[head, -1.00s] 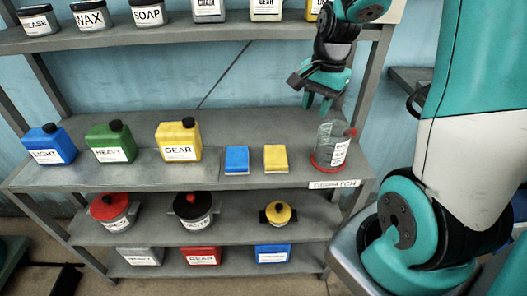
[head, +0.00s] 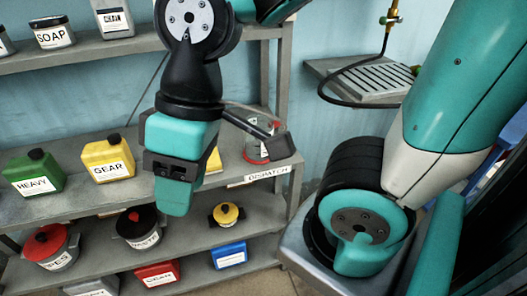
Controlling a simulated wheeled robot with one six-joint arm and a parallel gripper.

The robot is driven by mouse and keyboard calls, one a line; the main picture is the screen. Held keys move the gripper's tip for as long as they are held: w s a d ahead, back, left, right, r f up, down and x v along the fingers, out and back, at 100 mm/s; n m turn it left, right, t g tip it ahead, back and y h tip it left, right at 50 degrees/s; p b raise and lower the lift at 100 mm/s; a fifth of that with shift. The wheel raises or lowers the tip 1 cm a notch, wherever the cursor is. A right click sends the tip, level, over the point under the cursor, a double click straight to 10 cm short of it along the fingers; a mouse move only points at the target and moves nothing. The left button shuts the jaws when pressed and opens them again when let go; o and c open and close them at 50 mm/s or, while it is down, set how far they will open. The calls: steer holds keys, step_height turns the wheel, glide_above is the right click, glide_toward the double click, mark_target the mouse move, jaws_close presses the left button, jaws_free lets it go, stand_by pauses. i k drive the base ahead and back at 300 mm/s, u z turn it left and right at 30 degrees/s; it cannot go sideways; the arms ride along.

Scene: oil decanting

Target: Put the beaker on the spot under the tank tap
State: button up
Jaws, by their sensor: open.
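The clear beaker (head: 257,151), with a white label and some red on it, stands on the shelf by the DISPATCH sign, partly hidden behind part of my gripper. My gripper (head: 176,196) is open and empty. It points down in front of the shelf, to the left of the beaker and nearer the camera. The brass tank tap (head: 393,16) is at the top right, above a slatted drip tray (head: 368,78). The tank is not in view, and I cannot make out a marked spot under the tap.
The shelf's front edge (head: 110,208) carries yellow (head: 106,165) and green (head: 33,178) cans. Pots and more cans stand on the boards below. A dark hose (head: 350,70) loops from the tap beside the tray. The tray top looks clear.

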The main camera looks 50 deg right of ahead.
mark_target(388, 77)
steer(key=u, duration=0.5)
steer(key=k, duration=0.1)
steer(key=z, duration=1.55)
steer(key=i, duration=0.75)
steer(key=z, duration=0.55)
